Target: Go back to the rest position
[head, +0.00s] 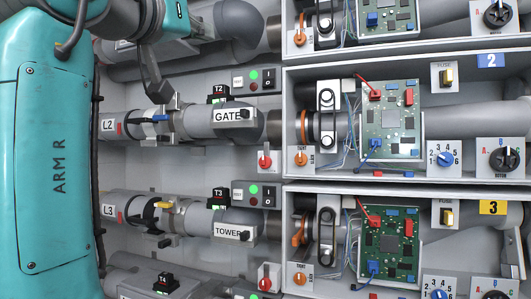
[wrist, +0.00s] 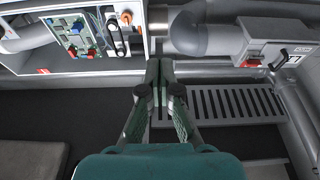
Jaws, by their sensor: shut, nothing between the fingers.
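My gripper (wrist: 160,68) is shut and empty in the wrist view, its two fingers together over the gap below the panel. In the head view my gripper (head: 160,92) is at the upper left, in front of the upper pipes and above the L2 pipe, with its fingers pointing down. My teal arm fills the left edge of that view. Nothing is held. I cannot tell how far the fingertips are from the pipes.
Circuit boards (head: 392,120) with switches and knobs sit in grey boxes on the right. The GATE pipe (head: 195,123) and TOWER pipe (head: 196,220) run across the middle. The wrist view shows a slotted grating (wrist: 222,105) and a grey box (wrist: 273,50) to the right.

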